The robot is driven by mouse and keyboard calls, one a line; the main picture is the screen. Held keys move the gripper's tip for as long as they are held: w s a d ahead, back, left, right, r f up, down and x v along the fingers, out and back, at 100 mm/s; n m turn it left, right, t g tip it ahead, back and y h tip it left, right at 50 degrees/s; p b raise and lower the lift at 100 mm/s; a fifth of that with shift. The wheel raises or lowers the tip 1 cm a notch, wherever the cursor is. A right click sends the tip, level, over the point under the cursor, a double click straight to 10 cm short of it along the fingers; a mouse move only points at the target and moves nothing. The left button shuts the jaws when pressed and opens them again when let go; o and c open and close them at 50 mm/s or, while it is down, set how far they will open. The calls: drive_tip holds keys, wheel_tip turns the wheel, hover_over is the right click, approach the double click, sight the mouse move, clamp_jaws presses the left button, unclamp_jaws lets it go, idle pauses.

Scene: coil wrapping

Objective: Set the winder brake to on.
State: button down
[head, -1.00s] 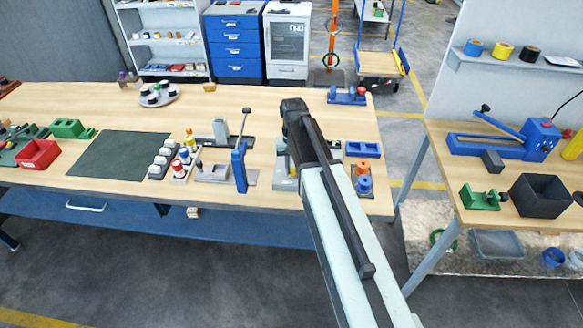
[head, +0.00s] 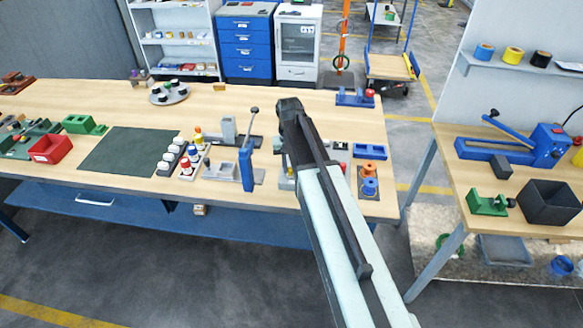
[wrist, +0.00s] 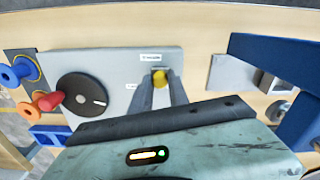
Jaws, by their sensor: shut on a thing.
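A light grey panel (wrist: 110,65) on the bench carries a black round dial (wrist: 82,93) and small white labels. A yellow-tipped lever (wrist: 160,76) stands at the panel's right part, and I take it for the winder brake. My gripper (wrist: 160,88) is shut on this lever, with one finger on each side and the yellow tip showing between them. The label wording is too small to read surely. In the head view my arm hides the gripper and most of the panel; only a sliver of the panel (head: 284,183) shows.
A blue upright lever stand (head: 246,168) is close to the left of my arm and also rises at the right in the wrist view (wrist: 275,62). A red knob (wrist: 55,98) and orange and blue spools (head: 369,178) are on the panel's other side.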

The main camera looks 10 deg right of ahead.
sight(288, 168)
drive_tip(key=shift+w+a, duration=0.1)
drive_tip(key=shift+a, duration=0.25)
drive_tip(key=c, duration=1.3)
unclamp_jaws()
drive_tip(key=shift+a, duration=0.25)
drive_tip(key=shift+o, duration=0.2)
drive_tip(key=shift+d, duration=0.35)
drive_tip(key=shift+r+p, duration=0.3)
drive_tip(key=shift+p, duration=0.05)
wheel_tip(288, 168, up, 7)
drive_tip(key=p, duration=0.7)
drive_tip(key=shift+r, duration=0.2)
drive_tip(key=shift+f, duration=0.1)
